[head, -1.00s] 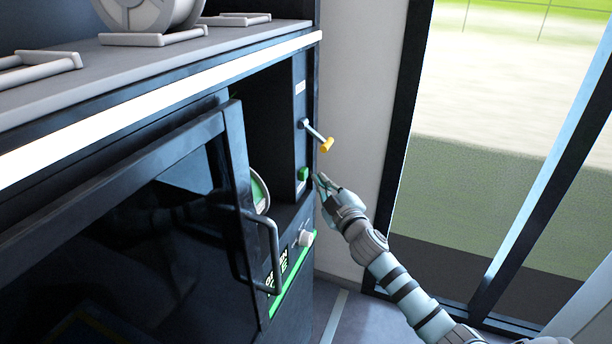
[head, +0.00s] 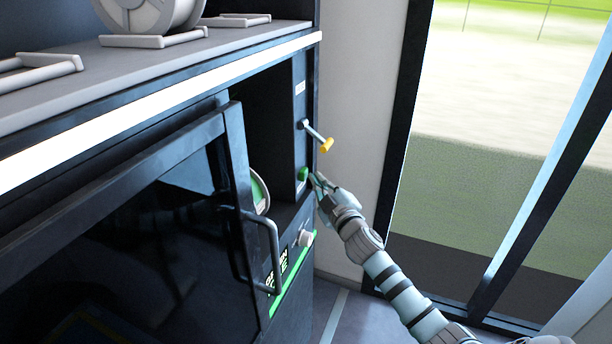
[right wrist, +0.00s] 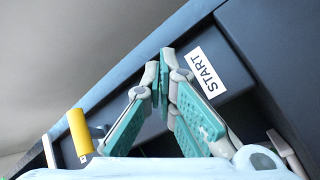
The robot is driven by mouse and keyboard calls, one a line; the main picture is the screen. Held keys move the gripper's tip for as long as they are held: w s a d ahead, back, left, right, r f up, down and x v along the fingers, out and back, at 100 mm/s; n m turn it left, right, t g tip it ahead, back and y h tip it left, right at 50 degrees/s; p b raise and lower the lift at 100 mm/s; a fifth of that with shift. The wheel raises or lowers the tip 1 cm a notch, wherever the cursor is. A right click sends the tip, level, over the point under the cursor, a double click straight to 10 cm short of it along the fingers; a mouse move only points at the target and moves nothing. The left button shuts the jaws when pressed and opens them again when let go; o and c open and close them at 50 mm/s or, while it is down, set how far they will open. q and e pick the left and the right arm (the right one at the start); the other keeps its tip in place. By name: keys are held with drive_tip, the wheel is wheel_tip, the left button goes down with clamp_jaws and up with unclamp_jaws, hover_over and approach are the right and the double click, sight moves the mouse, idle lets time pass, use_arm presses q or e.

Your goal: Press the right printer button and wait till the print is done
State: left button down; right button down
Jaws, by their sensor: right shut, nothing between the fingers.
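The printer (head: 160,210) is a dark cabinet with a glass door and a bar handle. Its green button (head: 303,174) sits on the narrow right-hand panel, below a lever with a yellow end (head: 326,145). My right gripper (head: 316,178) is shut and empty, with its fingertips at or just beside the green button; I cannot tell if they touch. In the right wrist view the closed fingertips (right wrist: 166,56) point at the dark panel beside a START label (right wrist: 206,72), and the button is hidden there. My left gripper is out of view.
A white spool (head: 150,12) stands on top. A glass door or window is at the right.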

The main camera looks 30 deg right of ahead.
drive_tip(key=shift+w+a, duration=0.3)
drive_tip(key=shift+w, duration=0.1)
idle(0.5)
drive_tip(key=shift+s+d, duration=0.5)
drive_tip(key=shift+s, duration=0.25)
drive_tip(key=s+d+b, duration=0.1)
drive_tip(key=s, duration=0.1)
drive_tip(key=s+d+b, duration=0.2)
idle(0.5)
drive_tip(key=shift+a, duration=0.1)
idle(0.6)
